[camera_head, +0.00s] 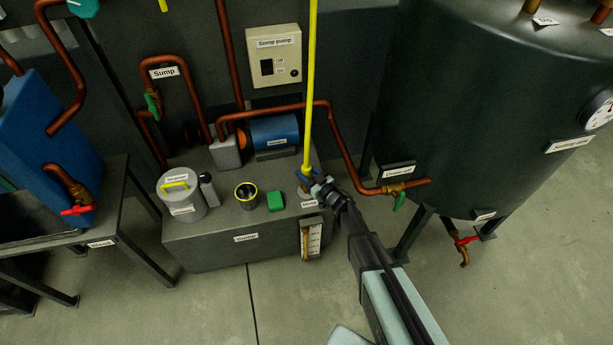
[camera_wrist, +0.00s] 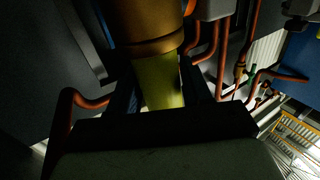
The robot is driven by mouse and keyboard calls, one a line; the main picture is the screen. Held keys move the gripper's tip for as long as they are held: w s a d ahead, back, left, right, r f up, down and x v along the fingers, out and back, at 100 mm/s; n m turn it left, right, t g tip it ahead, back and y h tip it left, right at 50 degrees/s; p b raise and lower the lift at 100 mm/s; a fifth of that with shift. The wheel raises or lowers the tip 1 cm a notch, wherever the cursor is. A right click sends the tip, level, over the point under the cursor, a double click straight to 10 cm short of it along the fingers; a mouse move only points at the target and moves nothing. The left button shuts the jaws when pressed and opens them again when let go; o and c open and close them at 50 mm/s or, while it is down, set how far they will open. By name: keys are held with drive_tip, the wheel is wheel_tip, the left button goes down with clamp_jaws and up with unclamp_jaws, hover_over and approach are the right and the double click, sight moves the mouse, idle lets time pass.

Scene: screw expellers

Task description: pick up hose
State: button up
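The yellow hose (camera_head: 309,85) rises nearly upright from the front right of the grey sump tank's top, beside a label reading "Hose" (camera_head: 309,204), and runs out of the top of the head view. My gripper (camera_head: 307,180) is at its lower end. In the wrist view, the hose (camera_wrist: 163,82) lies between my gripper's two dark fingers (camera_wrist: 163,95), with a wide brass-coloured part (camera_wrist: 145,25) just beyond it. The fingers stand close on both sides of the hose. The picture is too dark to tell whether they press on it.
On the sump tank (camera_head: 240,238) stand a lidded grey canister (camera_head: 181,200), a dark cup with a yellow rim (camera_head: 246,195), a green block (camera_head: 275,201) and a blue motor (camera_head: 275,132). A copper pipe (camera_head: 338,140) passes close right of the hose. A large dark tank (camera_head: 480,110) stands right.

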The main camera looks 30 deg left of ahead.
drive_tip(key=c, duration=0.8)
drive_tip(key=shift+o, duration=0.2)
